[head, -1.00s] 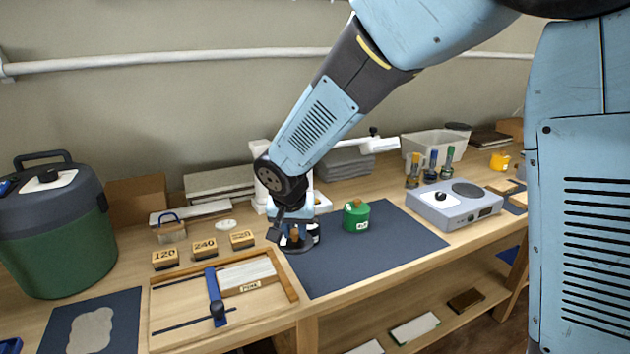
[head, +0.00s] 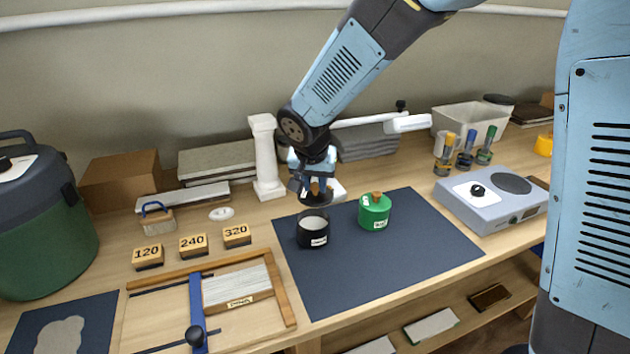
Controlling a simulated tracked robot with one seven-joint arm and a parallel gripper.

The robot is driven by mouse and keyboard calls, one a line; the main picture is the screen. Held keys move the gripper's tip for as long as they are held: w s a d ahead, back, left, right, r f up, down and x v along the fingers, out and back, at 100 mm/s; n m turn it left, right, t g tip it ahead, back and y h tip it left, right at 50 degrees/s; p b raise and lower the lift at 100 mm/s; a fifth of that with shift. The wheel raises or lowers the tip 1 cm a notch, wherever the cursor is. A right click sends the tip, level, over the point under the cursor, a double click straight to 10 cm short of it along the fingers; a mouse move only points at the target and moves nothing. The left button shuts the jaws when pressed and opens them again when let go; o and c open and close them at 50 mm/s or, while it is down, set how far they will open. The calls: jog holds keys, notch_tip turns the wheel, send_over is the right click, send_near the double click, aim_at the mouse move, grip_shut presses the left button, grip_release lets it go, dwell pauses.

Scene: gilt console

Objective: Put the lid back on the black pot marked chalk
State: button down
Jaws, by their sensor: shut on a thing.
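The black pot (head: 312,236) stands upright on the dark blue mat (head: 420,250). Its top is open and shows a pale inside. It has a white label too small to read for certain. My gripper (head: 317,185) points down above the pot and is shut on the wooden knob of the black lid (head: 315,200). The lid is held above the pot's back rim, apparently clear of it; the exact gap is hard to judge.
A green pot (head: 374,215) with a cork-coloured knob stands close to the right. A white column (head: 266,160) stands behind left. A framed wooden tray (head: 285,300) and marked blocks (head: 193,246) lie to the left. The hot plate (head: 495,212) is at right. The mat's front is clear.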

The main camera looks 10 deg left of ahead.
aim_at(312, 199)
jog(key=shift+s+a, duration=0.15)
jog(key=shift+f, duration=3.15)
jog(key=shift+s, duration=0.15)
jog(key=shift+f, duration=0.15)
dwell(0.4)
jog(key=c, duration=0.8)
grip_release()
jog(key=shift+o, duration=0.4)
